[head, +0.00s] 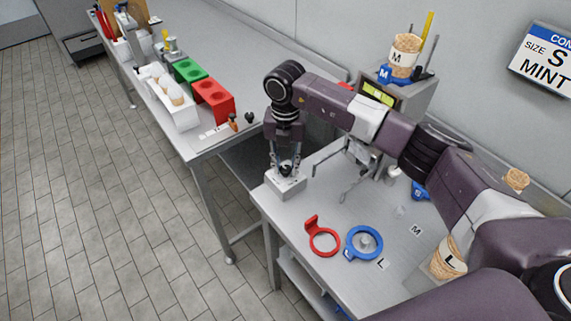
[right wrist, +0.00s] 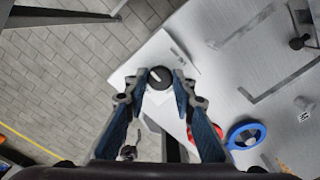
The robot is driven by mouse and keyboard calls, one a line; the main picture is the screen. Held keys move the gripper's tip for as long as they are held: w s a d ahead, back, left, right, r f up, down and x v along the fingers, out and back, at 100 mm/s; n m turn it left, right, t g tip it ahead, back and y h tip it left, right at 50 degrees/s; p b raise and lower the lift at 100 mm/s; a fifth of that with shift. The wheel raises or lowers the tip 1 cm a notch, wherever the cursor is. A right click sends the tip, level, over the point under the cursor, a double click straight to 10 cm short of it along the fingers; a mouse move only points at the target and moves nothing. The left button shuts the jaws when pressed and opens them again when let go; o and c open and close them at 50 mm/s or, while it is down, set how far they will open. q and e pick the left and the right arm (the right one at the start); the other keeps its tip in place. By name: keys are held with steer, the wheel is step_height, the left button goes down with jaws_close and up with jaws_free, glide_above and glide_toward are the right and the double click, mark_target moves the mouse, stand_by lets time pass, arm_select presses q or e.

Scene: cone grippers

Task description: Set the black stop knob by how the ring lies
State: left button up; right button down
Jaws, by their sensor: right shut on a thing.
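The black stop knob (right wrist: 160,78) sits on a small pale box (head: 287,186) at the table's left corner, with a pale pointer mark on its top. My right gripper (head: 286,167) points down at the box; in the right wrist view its fingers (right wrist: 159,88) are shut on the knob from both sides. A blue ring (head: 378,240) lies flat around a grey round piece, its tab at the lower left, near the L mark. A red ring (head: 335,245) lies left of it, its tab at the upper left. My left gripper is out of view.
A grey machine (head: 412,105) stands behind with a cone stack (head: 405,55) on top. An L cone sleeve (head: 449,258) stands at the right, near my arm. Another table (head: 260,50) holds red and green blocks and a white tray (head: 182,117).

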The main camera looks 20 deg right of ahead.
mark_target(285, 168)
steer(key=c, duration=1.6)
jaws_free()
steer(key=shift+r, duration=0.1)
step_height(285, 168, up, 12)
